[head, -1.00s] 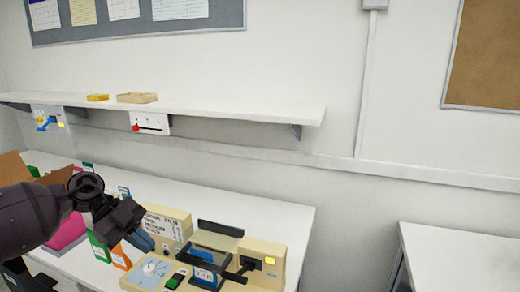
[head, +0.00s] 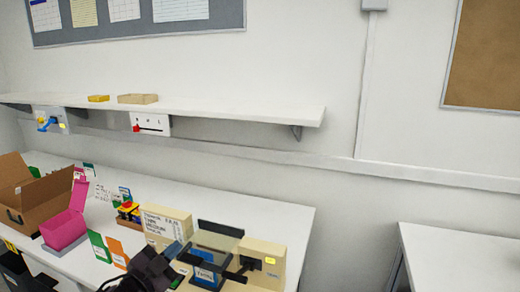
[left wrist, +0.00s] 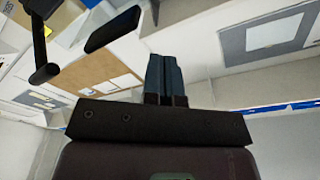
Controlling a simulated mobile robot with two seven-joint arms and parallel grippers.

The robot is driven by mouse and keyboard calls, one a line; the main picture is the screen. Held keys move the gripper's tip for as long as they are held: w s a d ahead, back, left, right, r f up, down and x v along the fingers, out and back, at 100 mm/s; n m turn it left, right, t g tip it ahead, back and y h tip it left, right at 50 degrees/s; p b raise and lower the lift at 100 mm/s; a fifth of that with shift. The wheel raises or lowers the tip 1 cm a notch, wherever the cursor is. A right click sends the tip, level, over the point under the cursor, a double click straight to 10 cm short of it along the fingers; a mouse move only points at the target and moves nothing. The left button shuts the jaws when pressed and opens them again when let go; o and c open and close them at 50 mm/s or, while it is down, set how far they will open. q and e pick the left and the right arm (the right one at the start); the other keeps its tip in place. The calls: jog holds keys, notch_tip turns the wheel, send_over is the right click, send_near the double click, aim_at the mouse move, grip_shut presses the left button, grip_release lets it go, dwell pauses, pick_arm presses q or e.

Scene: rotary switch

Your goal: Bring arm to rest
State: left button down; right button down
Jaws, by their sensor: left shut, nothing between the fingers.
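My left gripper (head: 176,249) is low in the head view, in front of the beige device with a labelled panel (head: 165,222). Its bluish fingers are together and hold nothing. They also show shut in the left wrist view (left wrist: 163,76), with nothing between them. The gripper and wrist hide the front part of the device, where a dial panel showed earlier. I cannot tell from these frames whether the fingers touch the device. My right gripper is not in view.
A beige box with a black lever (head: 262,262) stands to the right of the gripper. A cardboard box (head: 45,197), a pink bin (head: 64,230) and green and orange cards stand at left on the white table (head: 285,216). A wall shelf (head: 230,109) runs above.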

pick_arm(q)
jog(key=s+a+f+n+g+y, duration=0.3)
jog(key=s+f+n, duration=0.3)
jog(key=s+f, duration=0.7)
jog(key=s+a+f+n+g+y, duration=0.2)
jog(key=s+a+f+n+y, duration=0.2)
jog(key=s+f, duration=0.9)
jog(key=shift+s+a+n+g+y, duration=0.15)
jog(key=shift+s+n+g+y, duration=0.25)
jog(key=shift+s+n+y, duration=0.6)
jog(key=shift+s, duration=0.2)
